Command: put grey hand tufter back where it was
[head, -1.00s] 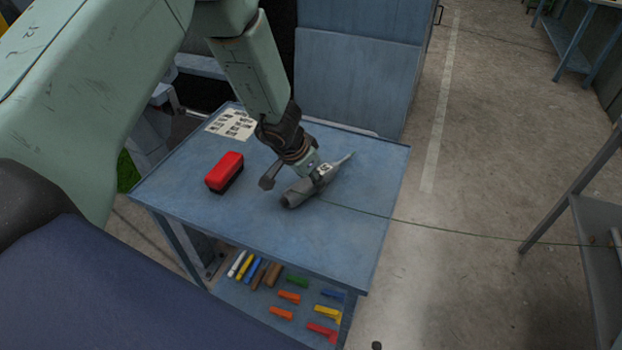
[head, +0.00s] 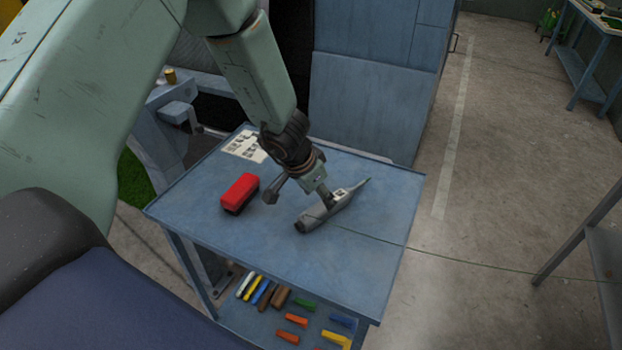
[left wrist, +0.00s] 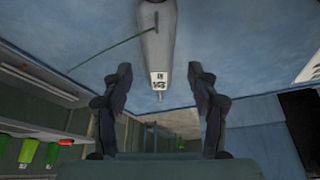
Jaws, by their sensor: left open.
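The grey hand tufter (head: 345,198) lies on the blue cart top (head: 290,248), slanting from lower left to upper right, its thin tip at the upper right. A dark green yarn runs from it to the right. My left gripper (head: 325,196) is right over its middle in the head view. In the left wrist view the tufter (left wrist: 158,45) points between my two spread fingers (left wrist: 160,90), with clear gaps on both sides and a black-and-white tag near its tip. My left gripper is open and holds nothing. My right gripper is in neither view.
A red and black block (head: 240,191) stands left of the tufter on the cart top. A printed sheet (head: 245,146) lies at the back left. Several coloured pieces lie on the lower shelf (head: 243,322). A blue cabinet (head: 370,90) stands behind; open floor lies to the right.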

